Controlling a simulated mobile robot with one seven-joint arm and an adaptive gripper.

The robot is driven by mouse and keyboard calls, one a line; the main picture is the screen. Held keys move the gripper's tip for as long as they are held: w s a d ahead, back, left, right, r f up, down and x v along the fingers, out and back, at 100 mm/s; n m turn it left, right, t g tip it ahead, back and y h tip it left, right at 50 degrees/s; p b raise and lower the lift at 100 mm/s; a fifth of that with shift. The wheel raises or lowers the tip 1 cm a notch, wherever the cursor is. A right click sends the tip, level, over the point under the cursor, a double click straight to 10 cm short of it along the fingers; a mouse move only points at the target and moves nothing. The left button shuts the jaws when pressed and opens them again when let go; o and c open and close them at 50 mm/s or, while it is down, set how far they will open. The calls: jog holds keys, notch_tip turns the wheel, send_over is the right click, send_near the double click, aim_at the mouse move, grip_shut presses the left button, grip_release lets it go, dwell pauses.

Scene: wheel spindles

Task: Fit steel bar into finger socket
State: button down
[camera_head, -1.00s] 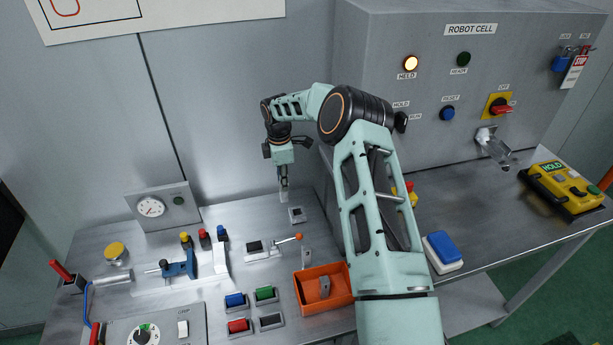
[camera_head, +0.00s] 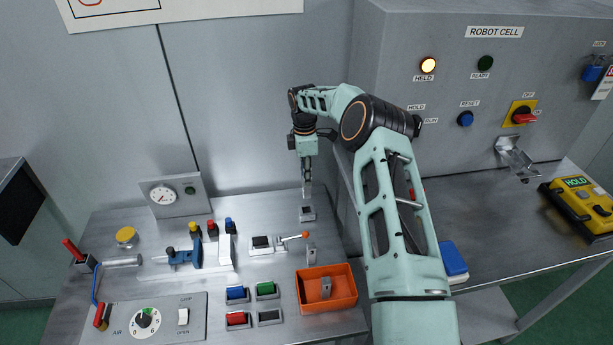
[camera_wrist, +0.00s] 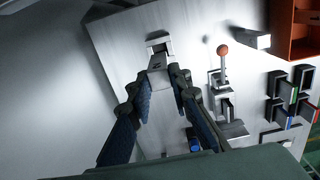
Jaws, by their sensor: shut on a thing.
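My gripper (camera_head: 307,181) points down at the back of the bench and is shut on a steel bar (camera_head: 308,190). In the wrist view the bar (camera_wrist: 159,78) lies between the two fingertips (camera_wrist: 164,76), with a dark mark on its face. The finger socket (camera_head: 307,214) is a small grey block with a dark opening, just below the bar's lower end. In the wrist view the socket (camera_wrist: 158,40) shows just past the bar's tip. I cannot tell whether the tip touches the socket or is a little above it.
An orange bin (camera_head: 340,305) holding a grey piece (camera_head: 325,287) stands at the front. A gauge block (camera_head: 176,196) and blue clamp (camera_head: 186,257) stand further left. The grey cabinet (camera_head: 450,80) rises close on the right.

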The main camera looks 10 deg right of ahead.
aim_at(306, 197)
jog(key=shift+f+b, duration=2.05)
jog(key=shift+f, duration=0.8)
jog(key=shift+f+b, duration=2)
jog(key=shift+f, duration=0.05)
jog(key=c, duration=1.7)
grip_release()
jog(key=r, duration=1.2)
jog(key=shift+a, duration=0.2)
